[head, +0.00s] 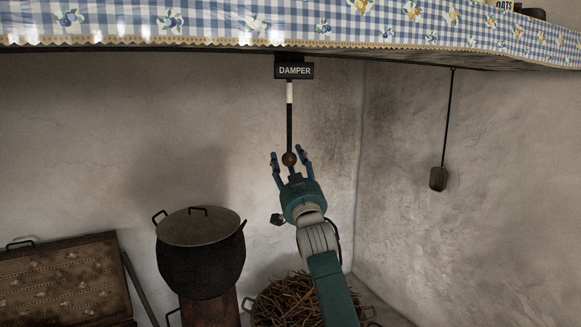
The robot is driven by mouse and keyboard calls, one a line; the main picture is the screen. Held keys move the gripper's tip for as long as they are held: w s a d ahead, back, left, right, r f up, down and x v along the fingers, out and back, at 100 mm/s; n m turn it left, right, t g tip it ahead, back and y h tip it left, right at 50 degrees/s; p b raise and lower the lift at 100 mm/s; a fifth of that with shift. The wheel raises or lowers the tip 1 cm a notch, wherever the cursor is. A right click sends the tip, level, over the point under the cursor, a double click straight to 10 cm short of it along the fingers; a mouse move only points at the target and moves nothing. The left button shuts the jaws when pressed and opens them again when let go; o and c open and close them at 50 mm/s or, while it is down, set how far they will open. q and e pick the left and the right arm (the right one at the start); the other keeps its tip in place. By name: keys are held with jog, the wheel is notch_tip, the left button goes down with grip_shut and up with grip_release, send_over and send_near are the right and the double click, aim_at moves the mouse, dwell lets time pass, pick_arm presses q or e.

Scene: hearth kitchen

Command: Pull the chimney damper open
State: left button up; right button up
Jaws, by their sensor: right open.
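The damper control is a thin dark rod (289,125) with a white band near its top and a round brown knob (289,159) at its lower end. It hangs from under the mantel shelf, below a black sign (294,70) reading DAMPER. My right gripper (289,160) reaches up from below. Its fingers are open, one on each side of the knob as seen here. I cannot tell whether they touch it. My left gripper is not in view.
A shelf with a blue checked cloth (380,22) runs across the top. A dark lidded pot (200,262) stands at left, beside a basket of twigs (287,300). An open patterned chest (65,280) is at far left. A weight on a cord (438,178) hangs at right.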

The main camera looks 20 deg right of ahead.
jog(key=v, duration=1.2)
jog(key=shift+f, duration=0.1)
